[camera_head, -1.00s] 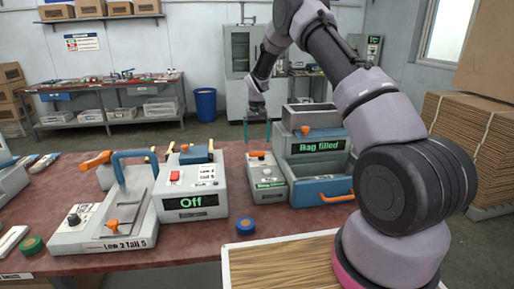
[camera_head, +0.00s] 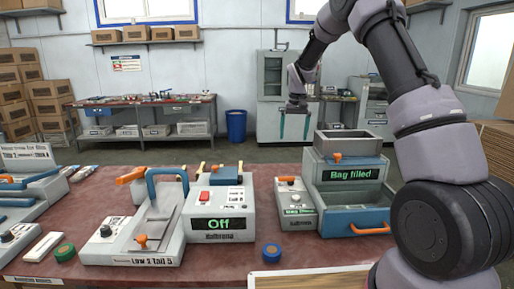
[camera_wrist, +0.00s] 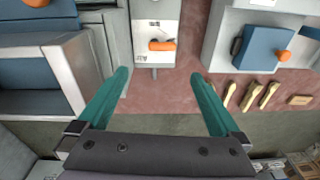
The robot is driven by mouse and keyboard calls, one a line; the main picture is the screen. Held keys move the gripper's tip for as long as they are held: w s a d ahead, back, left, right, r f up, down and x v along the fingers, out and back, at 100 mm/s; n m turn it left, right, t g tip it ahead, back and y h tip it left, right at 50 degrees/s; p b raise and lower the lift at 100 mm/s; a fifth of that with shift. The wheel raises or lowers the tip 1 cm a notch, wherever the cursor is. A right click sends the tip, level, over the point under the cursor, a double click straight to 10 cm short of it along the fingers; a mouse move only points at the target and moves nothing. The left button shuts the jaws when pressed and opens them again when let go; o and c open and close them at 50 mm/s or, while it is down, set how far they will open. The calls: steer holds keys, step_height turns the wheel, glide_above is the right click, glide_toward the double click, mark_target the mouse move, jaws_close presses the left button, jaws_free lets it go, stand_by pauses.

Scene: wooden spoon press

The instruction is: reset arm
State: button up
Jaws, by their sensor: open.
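My gripper (camera_head: 295,126) hangs from my raised arm above the far side of the red-brown table (camera_head: 262,262), pointing down. In the wrist view its two green fingers (camera_wrist: 160,82) are spread wide with nothing between them. Below and ahead of the fingers lies a small grey device with an orange lever (camera_wrist: 162,45), apart from them. The table's far edge and several wooden spoons (camera_wrist: 262,96) show to the right in that view.
A machine reading "Bag filled" (camera_head: 350,174) with a blue drawer stands right of centre. A press reading "Off" (camera_head: 209,224) and a device with a blue handle (camera_head: 150,215) stand to its left. A blue bin (camera_head: 236,125) stands behind.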

steer(key=s+d+r+m+t+y, duration=0.1)
steer(key=s+d+r+m+t, duration=0.2)
steer(key=s+r, duration=1.6)
steer(key=s+d+r+t, duration=0.1)
steer(key=s, duration=0.9)
steer(key=s+d+r+t, duration=0.1)
steer(key=s+d+t, duration=0.1)
steer(key=s, duration=0.8)
steer(key=shift+y, duration=0.3)
steer(key=shift+s, duration=0.1)
